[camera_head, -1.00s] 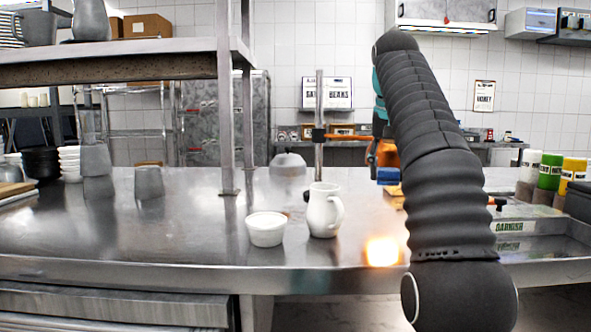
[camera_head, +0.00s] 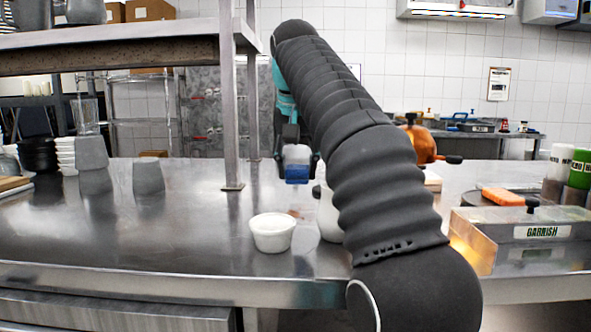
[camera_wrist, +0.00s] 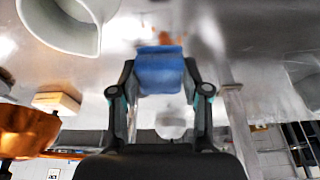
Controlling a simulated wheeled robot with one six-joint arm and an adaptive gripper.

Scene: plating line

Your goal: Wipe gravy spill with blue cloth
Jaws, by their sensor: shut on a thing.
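The blue cloth (camera_head: 297,173) is a small folded pad in my gripper (camera_head: 298,166), held above the steel counter beyond the white jug. In the wrist view the cloth (camera_wrist: 160,72) sits between the fingertips of my gripper (camera_wrist: 160,80). A small orange-brown patch, likely the gravy spill (camera_wrist: 164,38), shows on the counter just past the cloth in the wrist view. In the head view only a faint brownish mark shows below the cloth. I cannot tell whether the cloth touches the counter.
A white jug (camera_head: 327,214) stands close by, partly hidden by my arm; a white bowl (camera_head: 271,234) stands left of it. A shelf post (camera_head: 230,110) rises at left. At right are an orange pot (camera_head: 420,143) and a garnish container (camera_head: 540,232).

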